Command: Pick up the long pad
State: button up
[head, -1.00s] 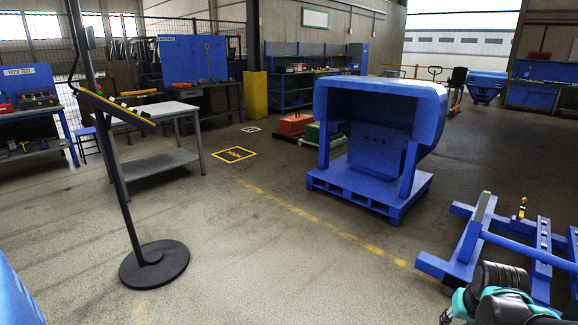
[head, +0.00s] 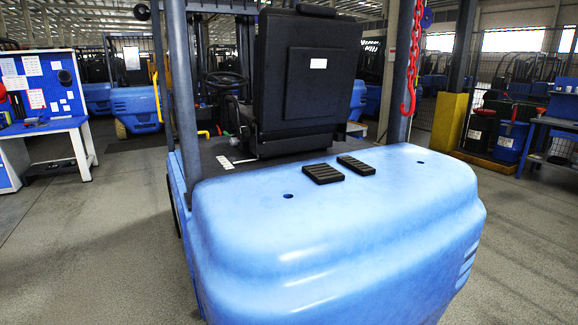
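Two black ribbed pads lie side by side on top of the light blue counterweight (head: 330,235) of a forklift in the head view. The left pad (head: 323,173) and the right pad (head: 356,165) look close in size; the left one appears slightly wider, and I cannot tell surely which is the long one. Both lie flat and apart, in front of the black seat back. My gripper is not in the head view now.
A black seat (head: 305,75) stands behind the pads. A red chain with a hook (head: 411,60) hangs at the right, near a post. A blue workbench (head: 45,130) stands at the left. Grey floor (head: 110,230) is free left of the forklift. A yellow post base (head: 448,120) stands at the right.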

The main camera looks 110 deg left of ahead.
aim_at(355, 165)
jog(key=u, duration=2.1)
